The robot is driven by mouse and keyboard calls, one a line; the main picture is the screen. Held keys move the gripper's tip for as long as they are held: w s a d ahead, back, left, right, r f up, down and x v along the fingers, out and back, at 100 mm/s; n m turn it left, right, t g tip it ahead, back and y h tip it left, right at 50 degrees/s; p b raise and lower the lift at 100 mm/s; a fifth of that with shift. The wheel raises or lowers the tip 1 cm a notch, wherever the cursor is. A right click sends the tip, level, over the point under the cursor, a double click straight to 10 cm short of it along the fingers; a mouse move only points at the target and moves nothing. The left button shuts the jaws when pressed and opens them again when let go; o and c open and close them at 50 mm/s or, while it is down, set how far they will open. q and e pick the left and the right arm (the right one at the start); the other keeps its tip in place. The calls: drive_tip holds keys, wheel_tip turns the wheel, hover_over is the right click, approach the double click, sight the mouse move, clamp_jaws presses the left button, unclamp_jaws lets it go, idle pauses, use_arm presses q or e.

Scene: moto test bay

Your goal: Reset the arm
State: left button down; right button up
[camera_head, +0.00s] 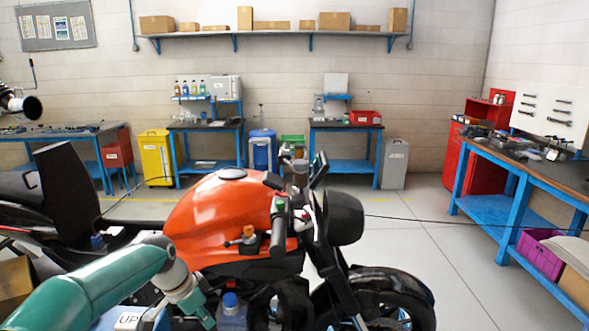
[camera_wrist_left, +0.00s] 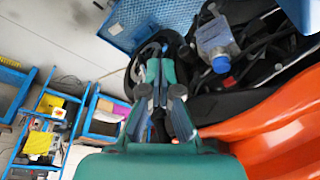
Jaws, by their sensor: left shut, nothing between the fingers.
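My left arm, teal with pale joints, comes in from the lower left in the head view and bends down beside the orange motorcycle (camera_head: 225,205). In the left wrist view my left gripper (camera_wrist_left: 160,68) has its teal and grey fingers together, with nothing held between them. The orange bodywork also shows in the left wrist view (camera_wrist_left: 285,125), to the right of the fingers. A blue-capped container (camera_wrist_left: 215,45) stands beyond the fingers there. My right gripper is in neither view.
A blue bench (camera_head: 520,165) with tools stands at the right. Blue tables, a yellow bin (camera_head: 156,158) and a grey bin (camera_head: 394,163) line the back wall. A box marked UP (camera_head: 128,320) is at the lower left. Floor is clear right of the front wheel.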

use_arm(q)
drive_tip(key=s+d+f+n+g, duration=0.1)
drive_tip(key=s+f+g, duration=0.1)
drive_tip(key=s+f, duration=0.6)
drive_tip(key=s+d+f+n+g, duration=0.15)
drive_tip(key=s+f, duration=0.25)
drive_tip(key=f, duration=0.9)
drive_tip(key=s+d+f+n+t, duration=0.1)
drive_tip(key=s+f+n, duration=0.3)
drive_tip(key=s, duration=0.5)
drive_tip(key=s+d+f+n+t+h, duration=0.1)
drive_tip(key=s+d+f+n, duration=0.3)
drive_tip(key=s, duration=0.5)
drive_tip(key=shift+s+f+n+b, duration=0.35)
drive_tip(key=shift+f+b, duration=0.1)
drive_tip(key=shift+f, duration=0.4)
